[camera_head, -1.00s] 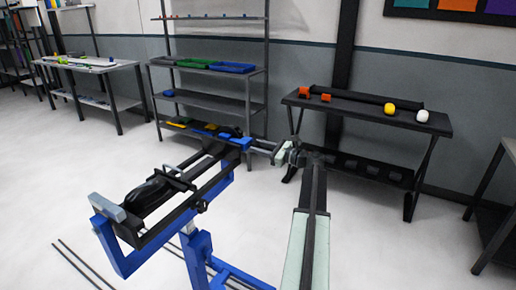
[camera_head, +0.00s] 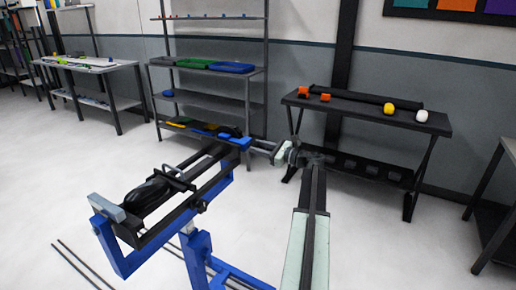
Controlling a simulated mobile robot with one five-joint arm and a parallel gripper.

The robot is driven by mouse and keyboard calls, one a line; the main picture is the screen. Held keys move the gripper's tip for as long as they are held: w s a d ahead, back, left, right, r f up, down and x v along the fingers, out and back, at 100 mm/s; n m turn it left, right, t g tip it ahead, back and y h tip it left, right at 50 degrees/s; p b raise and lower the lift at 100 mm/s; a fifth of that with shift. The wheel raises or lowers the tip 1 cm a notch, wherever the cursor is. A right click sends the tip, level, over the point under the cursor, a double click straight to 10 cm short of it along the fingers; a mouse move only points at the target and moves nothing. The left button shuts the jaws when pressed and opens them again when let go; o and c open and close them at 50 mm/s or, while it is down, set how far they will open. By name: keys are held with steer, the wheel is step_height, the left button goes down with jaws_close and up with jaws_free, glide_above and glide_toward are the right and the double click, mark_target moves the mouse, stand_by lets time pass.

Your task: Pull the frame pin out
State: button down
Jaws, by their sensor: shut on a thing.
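A blue stand (camera_head: 196,252) carries a long black frame (camera_head: 196,176) that slopes away from me, with a dark rolled bundle (camera_head: 150,194) lying in it. A grey block (camera_head: 106,208) sits at the near end. Blue parts (camera_head: 236,141) show at the far right end. My arm reaches up from the bottom and bends left. My gripper (camera_head: 257,146) is at that far end, shut on what looks like the frame pin. The pin is too small and too covered by the fingers to show clearly. I cannot tell how far it sits in the frame.
A dark bench (camera_head: 440,120) at the back right holds orange blocks, a black roll, a yellow ball and a white ball. Shelves (camera_head: 215,105) with coloured trays stand behind the frame. A table (camera_head: 125,64) is at the far left. The floor between is clear.

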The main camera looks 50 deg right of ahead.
stand_by(0.3)
steer(key=v, duration=0.3)
steer(key=c, duration=1)
jaws_free()
steer(key=v, duration=0.7)
steer(key=shift+s, duration=0.4)
